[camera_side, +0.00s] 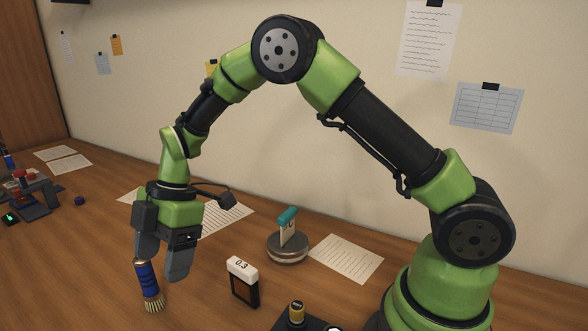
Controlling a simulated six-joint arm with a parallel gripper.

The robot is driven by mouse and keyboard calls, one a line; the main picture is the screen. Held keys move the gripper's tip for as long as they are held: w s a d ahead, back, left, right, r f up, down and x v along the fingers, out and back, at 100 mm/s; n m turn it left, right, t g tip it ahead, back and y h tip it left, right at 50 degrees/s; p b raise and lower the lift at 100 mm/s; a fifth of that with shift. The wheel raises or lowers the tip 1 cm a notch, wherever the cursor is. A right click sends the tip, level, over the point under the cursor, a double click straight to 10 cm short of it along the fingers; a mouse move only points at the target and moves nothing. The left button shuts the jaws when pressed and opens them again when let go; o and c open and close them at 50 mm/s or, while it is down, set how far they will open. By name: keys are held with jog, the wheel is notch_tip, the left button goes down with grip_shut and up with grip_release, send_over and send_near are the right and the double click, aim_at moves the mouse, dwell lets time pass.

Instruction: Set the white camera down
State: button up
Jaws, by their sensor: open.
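My gripper (163,268) hangs fingers down over the left part of the wooden table, its two grey fingers apart. No thing in view is clearly a white camera. A small upright block (242,281) with a white top marked "0.3" and a dark body stands on the table, to the right of my gripper and apart from it. A blue-handled brush (149,280) with tan bristles pointing down shows just below the left finger. I cannot tell whether they touch.
A round grey stand (287,248) holds an upright piece with a teal top. A black tray (300,324) with a yellow-and-black bottle (296,312) is at the front edge. Papers (346,258) lie near the wall. A dark fixture (38,193) stands far left.

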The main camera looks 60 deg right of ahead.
jog(key=s+d+r+m+t, duration=0.25)
jog(key=s+r+m, duration=0.2)
jog(key=r, duration=0.55)
jog(key=s+d+r+m+t+h, duration=0.1)
jog(key=s+d+r+m+t, duration=0.1)
jog(key=s+m, duration=0.6)
jog(key=s+d+r+m+t+h, duration=0.1)
jog(key=s+d+r+m+t, duration=0.1)
jog(key=s+d+r+m, duration=0.3)
jog(key=s+m, duration=0.4)
jog(key=shift+s, duration=0.4)
